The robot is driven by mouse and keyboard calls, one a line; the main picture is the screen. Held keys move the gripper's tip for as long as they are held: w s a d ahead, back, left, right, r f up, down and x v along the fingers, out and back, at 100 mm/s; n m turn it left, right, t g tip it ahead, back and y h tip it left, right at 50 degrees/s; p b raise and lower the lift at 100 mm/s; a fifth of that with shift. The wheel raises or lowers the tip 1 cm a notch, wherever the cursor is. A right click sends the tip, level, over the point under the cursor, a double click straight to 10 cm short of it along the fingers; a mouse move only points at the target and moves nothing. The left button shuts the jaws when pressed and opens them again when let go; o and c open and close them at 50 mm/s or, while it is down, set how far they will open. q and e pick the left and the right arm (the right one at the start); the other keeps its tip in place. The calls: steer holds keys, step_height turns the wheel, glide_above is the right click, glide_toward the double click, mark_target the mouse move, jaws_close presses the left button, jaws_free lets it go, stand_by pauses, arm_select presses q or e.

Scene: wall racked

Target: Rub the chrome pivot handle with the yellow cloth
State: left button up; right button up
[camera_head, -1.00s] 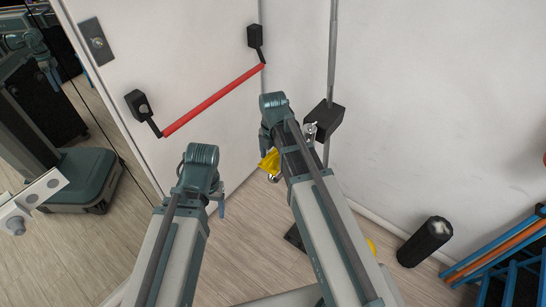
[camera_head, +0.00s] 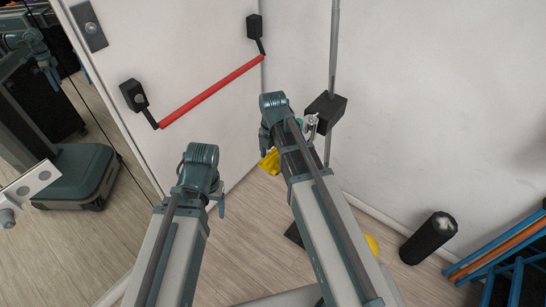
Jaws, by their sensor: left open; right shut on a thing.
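The chrome pivot handle (camera_head: 312,127) shows as a small shiny piece at the left side of a black box on a vertical pole, partly hidden by my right arm. The yellow cloth (camera_head: 270,162) hangs just left of my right forearm, lower left of the handle and apart from it in the picture. My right gripper (camera_head: 265,149) is shut on the cloth; its fingers are mostly hidden behind the arm. My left gripper (camera_head: 220,204) is open and empty, further left, pointing down in front of the door's lower edge.
A white door with a red push bar (camera_head: 212,92) is at upper left. The black box (camera_head: 328,110) sits on a metal pole (camera_head: 333,55) by the white wall. A black cylinder (camera_head: 428,238) and blue and orange racks (camera_head: 497,247) stand lower right. A yellow object (camera_head: 372,244) shows beside my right arm.

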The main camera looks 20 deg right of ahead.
steer(key=c, duration=0.5)
steer(key=shift+f+b, duration=0.6)
steer(key=shift+b, duration=0.05)
steer(key=shift+w+d+r, duration=0.15)
steer(key=shift+w+d, duration=0.35)
steer(key=shift+d, duration=0.1)
steer(key=shift+w+d, duration=0.5)
steer(key=shift+d, duration=0.1)
steer(key=shift+w+d, duration=0.45)
steer(key=shift+d, duration=0.1)
